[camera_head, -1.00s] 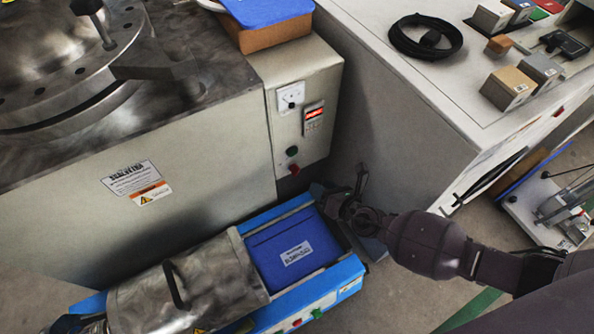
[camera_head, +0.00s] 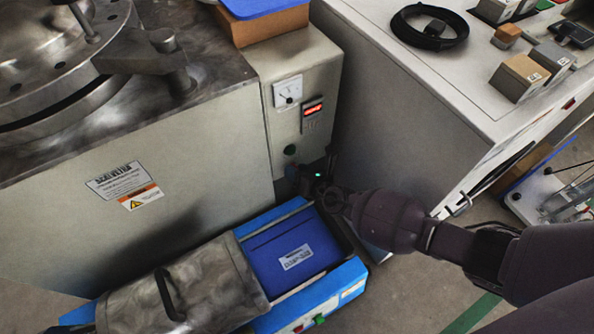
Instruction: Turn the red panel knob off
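The control panel (camera_head: 317,140) is on the front of the beige machine, with a dial gauge (camera_head: 288,91), a lit red display (camera_head: 313,109) and a dark green knob (camera_head: 290,150). The red knob low on this panel is now hidden behind my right gripper. My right gripper (camera_head: 312,168) is at the panel's lower edge, just below the green knob. Its two dark fingers stand apart, so it looks open. I cannot tell whether a finger touches the red knob. My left gripper is not in view.
Below the panel is a blue-framed unit (camera_head: 355,272) with a blue pad (camera_head: 290,252) and a metal cover (camera_head: 205,285). A white cabinet (camera_head: 390,120) stands close on the right, carrying a black cable coil (camera_head: 428,27). A narrow gap separates it from the machine.

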